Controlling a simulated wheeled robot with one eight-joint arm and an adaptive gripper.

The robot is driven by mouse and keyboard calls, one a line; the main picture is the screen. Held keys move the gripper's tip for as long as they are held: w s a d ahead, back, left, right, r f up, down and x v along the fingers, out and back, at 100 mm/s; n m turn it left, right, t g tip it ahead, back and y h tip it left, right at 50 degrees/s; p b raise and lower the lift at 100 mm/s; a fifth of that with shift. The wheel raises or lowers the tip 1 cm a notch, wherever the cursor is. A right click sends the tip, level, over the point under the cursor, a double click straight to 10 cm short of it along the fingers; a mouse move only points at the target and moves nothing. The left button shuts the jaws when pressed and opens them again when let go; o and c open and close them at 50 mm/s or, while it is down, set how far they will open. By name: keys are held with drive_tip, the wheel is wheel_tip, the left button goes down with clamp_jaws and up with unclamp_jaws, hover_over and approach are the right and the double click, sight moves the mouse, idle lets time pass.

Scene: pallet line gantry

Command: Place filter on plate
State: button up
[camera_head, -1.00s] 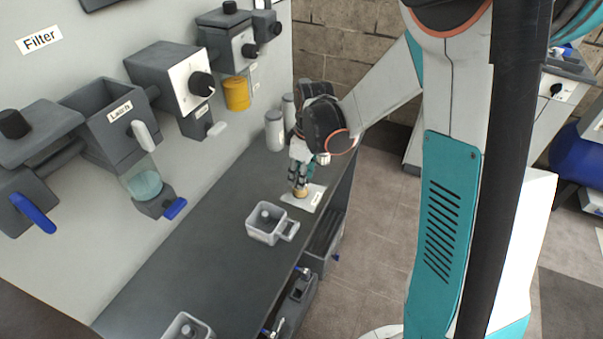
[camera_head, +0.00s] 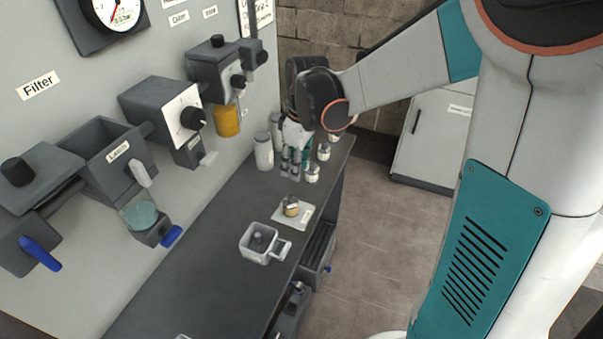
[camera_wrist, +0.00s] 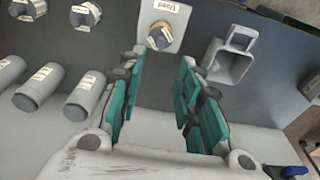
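A short round filter (camera_head: 291,204) with a brass-coloured band sits on a small white labelled plate (camera_head: 281,216) on the dark bench. In the wrist view the filter (camera_wrist: 160,37) rests on the plate (camera_wrist: 174,17), ahead of the fingers and apart from them. My gripper (camera_head: 291,168) hangs over the bench, behind the plate in the head view. In the wrist view my gripper (camera_wrist: 163,62) has its teal fingers spread, with only bare bench between them.
A square cup with a handle (camera_head: 254,252) stands in front of the plate. Similar round pieces (camera_head: 312,174) stand right of my gripper. Grey-white canisters (camera_head: 264,152) stand near the wall panel. The bench (camera_head: 200,280) is clear at front left.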

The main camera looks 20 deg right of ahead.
drive_tip(key=s+r+m+t, duration=0.3)
drive_tip(key=s+r+m, duration=0.1)
drive_tip(key=s, duration=0.5)
drive_tip(key=s+a+r+m+t+h, duration=0.1)
drive_tip(key=s+r+m+t, duration=0.2)
drive_tip(key=s, duration=0.6)
wheel_tip(320, 180, up, 2)
drive_tip(key=shift+r+m, duration=0.2)
drive_tip(key=shift+m, duration=0.7)
drive_tip(key=shift+s+a, duration=0.1)
